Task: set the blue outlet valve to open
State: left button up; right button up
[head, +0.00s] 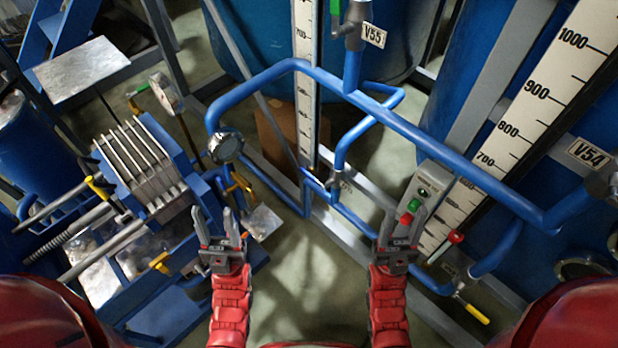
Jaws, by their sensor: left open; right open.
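Blue pipes (430,140) run across the middle and right. A valve with a yellow lever (473,311) sits at the lower end of the right pipe, and a red-knobbed lever (453,238) stands a little above it. A green-handled valve (338,12) is at the top by the V55 tag (374,35). I cannot tell which of these is the blue outlet valve. My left gripper (215,226) is open and empty, right of the plate press. My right gripper (403,226) is open, in front of the button box, left of the red-knobbed and yellow levers.
A button box (427,186) with green and red buttons stands behind my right gripper. A blue-framed plate press (140,160) with yellow handles fills the left. White scales stand on blue tanks (570,205). Bare floor (310,265) lies between my grippers.

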aim_at(303, 170)
jog(key=k, duration=1)
